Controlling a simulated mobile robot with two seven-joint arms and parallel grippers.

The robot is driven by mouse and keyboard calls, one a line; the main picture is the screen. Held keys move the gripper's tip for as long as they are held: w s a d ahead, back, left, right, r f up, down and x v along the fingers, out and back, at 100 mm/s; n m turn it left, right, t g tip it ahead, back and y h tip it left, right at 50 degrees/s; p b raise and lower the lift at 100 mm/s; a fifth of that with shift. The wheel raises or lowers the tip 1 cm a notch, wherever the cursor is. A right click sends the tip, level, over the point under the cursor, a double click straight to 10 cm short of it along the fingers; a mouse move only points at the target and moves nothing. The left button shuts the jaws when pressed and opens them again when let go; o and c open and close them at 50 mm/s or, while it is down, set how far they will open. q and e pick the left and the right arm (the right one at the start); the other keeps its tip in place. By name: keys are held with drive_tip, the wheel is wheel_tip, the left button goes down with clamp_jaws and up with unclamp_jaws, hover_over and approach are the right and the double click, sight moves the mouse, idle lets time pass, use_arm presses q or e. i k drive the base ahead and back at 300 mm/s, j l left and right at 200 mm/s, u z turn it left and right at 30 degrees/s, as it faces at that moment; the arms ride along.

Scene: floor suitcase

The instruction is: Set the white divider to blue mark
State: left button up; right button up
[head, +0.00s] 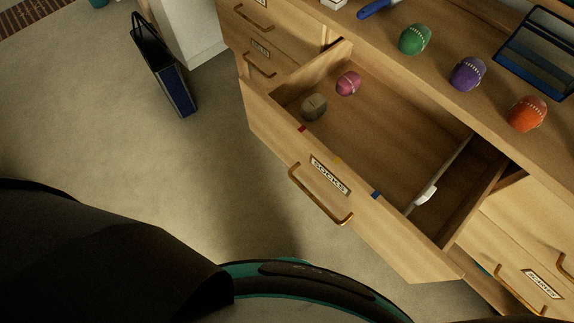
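The open drawer (375,235), labelled "SOCKS", has red (302,128), yellow (338,160) and blue (376,195) marks along its front rim, from left to right. The thin white divider (452,158) stands across the drawer from back to front, with a white tab (425,195) near its front end. Its front end is to the right of the blue mark, apart from it. Neither of my grippers is in view.
Pink (348,83) and grey-brown (314,106) rolled socks lie in the drawer's left part. Green (415,39), purple (467,73) and orange (526,113) rolls sit on the dresser top near a dark basket (540,55). A dark bag (172,80) stands on the floor.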

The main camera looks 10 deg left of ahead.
sight(425, 195)
drive_tip(key=k+z, duration=0.1)
drive_tip(key=z, duration=1)
